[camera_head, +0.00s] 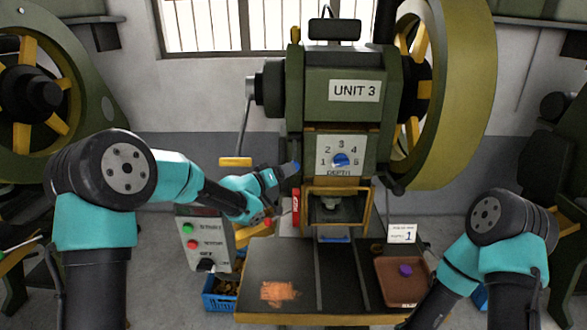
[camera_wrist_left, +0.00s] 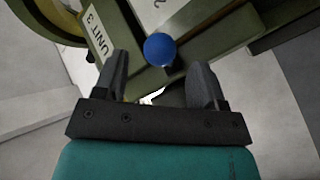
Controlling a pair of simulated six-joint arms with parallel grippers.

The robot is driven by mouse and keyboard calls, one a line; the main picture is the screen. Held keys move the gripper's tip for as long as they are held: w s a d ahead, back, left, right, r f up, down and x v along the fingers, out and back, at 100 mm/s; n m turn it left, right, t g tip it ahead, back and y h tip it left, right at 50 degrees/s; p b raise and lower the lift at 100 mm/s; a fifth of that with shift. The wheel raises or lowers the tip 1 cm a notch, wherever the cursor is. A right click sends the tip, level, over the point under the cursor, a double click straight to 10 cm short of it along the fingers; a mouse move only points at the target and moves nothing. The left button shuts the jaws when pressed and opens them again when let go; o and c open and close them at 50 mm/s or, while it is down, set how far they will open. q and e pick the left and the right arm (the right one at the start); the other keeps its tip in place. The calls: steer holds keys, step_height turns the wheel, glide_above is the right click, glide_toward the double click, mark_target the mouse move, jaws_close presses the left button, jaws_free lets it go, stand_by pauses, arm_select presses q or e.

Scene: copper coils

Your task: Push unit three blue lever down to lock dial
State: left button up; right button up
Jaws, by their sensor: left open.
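The green Unit 3 press (camera_head: 345,72) stands in the middle of the head view, with a numbered depth plate and a blue dial (camera_head: 341,160) on its front. A blue lever knob (camera_head: 291,168) is at the press's left side, left of the dial. My left gripper (camera_head: 277,176) is close beside this knob. In the left wrist view the left gripper (camera_wrist_left: 160,80) is open and empty, and the round blue knob (camera_wrist_left: 160,49) shows just beyond and between its fingertips. I cannot tell whether they touch. My right gripper is outside the frame.
Below the press is a dark table (camera_head: 338,279) with orange-copper pieces (camera_head: 279,291) at left and a brown tray (camera_head: 401,283) holding a purple piece at right. A grey control box (camera_head: 206,240) and a blue crate (camera_head: 219,293) stand left. A big flywheel (camera_head: 462,90) is at right.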

mark_target(294, 151)
arm_select(q)
steer(key=shift+x, duration=2.25)
jaws_close()
